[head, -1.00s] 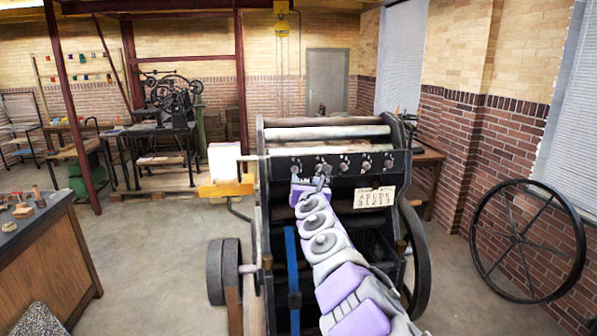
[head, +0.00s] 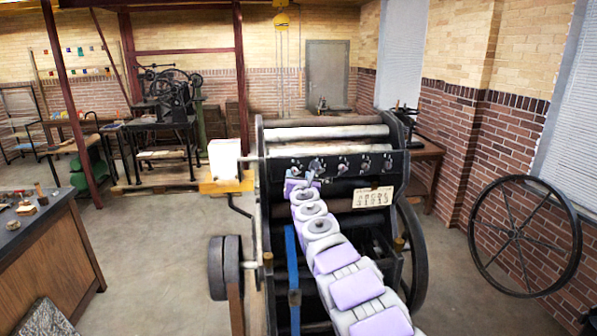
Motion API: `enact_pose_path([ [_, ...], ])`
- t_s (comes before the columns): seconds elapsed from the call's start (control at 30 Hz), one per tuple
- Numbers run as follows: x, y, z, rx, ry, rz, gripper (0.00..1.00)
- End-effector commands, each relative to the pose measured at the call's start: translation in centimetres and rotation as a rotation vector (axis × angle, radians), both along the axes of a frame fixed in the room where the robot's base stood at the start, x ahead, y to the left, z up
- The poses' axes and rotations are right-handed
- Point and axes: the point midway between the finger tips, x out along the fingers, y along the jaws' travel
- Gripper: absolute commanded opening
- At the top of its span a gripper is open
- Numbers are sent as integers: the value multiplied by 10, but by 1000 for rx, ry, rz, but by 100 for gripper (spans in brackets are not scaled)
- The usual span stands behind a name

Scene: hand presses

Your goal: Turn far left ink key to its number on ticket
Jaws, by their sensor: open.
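The press (head: 402,172) has a row of several small ink keys across its dark front bar. The far left ink key (head: 296,169) is at the left end of the row. My gripper (head: 316,168) is open at the bar, just right of that key and overlapping the second key's area. I cannot tell whether it touches either one. The exact angle of the far left key is too small to read. The pale ticket (head: 373,198) hangs at the right below the row; its letters and numbers are too blurred to read surely.
Rollers (head: 325,132) lie above the key row. A large spoked wheel (head: 525,238) leans at the right wall. A wooden counter (head: 45,245) stands at the left, and a white stack (head: 224,158) sits beside the press. Open floor lies on both sides.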

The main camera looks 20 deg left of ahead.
Motion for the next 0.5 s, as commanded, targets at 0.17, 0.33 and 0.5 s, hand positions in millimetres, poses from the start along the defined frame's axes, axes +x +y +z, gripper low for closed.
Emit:
enact_pose_path([
  [0.17, 9, 8, 5, 7, 2, 4, 52],
  [0.33, 17, 6, 7, 7, -1, 0, 52],
  [0.5, 22, 2, 5, 4, -2, -4, 52],
])
